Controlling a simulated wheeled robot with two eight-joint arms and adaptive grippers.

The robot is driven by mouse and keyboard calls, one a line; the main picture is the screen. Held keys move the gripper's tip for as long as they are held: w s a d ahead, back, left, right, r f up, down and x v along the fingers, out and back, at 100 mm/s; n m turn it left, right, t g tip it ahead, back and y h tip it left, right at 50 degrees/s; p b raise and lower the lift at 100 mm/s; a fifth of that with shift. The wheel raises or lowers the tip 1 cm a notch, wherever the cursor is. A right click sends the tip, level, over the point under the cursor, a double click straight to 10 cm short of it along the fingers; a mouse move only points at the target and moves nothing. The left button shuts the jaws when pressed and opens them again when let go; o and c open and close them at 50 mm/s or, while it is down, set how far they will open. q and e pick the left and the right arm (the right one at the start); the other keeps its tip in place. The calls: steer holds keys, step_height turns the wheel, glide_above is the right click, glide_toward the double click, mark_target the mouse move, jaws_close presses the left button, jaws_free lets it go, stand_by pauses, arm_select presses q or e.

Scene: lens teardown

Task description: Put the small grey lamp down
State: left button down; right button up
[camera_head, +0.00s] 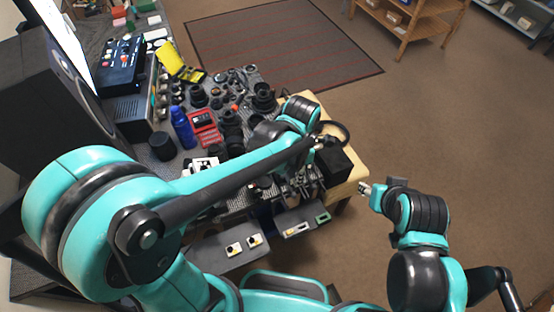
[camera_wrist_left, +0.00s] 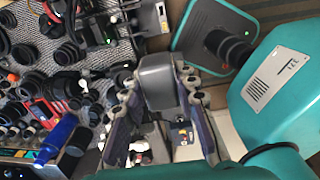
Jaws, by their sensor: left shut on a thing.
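The small grey lamp (camera_wrist_left: 157,78) shows in the left wrist view as a dark grey, rounded block between the fingers. My left gripper (camera_wrist_left: 158,92) is shut on it, one finger on each side. In the head view my left forearm crosses the crowded table and hides much of that gripper and the lamp. I cannot tell whether the lamp touches anything below. My right gripper (camera_head: 367,189) is off the table's right side, over the floor, and its fingers are too small to read.
Lens parts (camera_head: 263,98) crowd the table beyond my left arm. A blue bottle (camera_head: 183,128) and a red case (camera_head: 205,128) stand left of them. A black box (camera_head: 336,166) sits at the right edge. The floor (camera_head: 440,140) on the right is open.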

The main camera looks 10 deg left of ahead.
arm_select(q)
steer(key=w+a+f, duration=0.1)
steer(key=a+f, duration=0.1)
steer(key=a, duration=0.1)
steer(key=w+a+f+b, duration=0.1)
steer(key=w+a+f, duration=0.1)
steer(key=a, duration=0.2)
steer(key=w+a+f+b, duration=0.1)
steer(key=a+f, duration=0.2)
steer(key=shift+w+a, duration=0.2)
steer(key=shift+f+b, duration=0.65)
steer(key=shift+f, duration=1.25)
steer(key=shift+f+b, duration=0.3)
steer(key=shift+b, duration=0.05)
steer(key=c, duration=1.5)
jaws_free()
steer(key=o, duration=0.3)
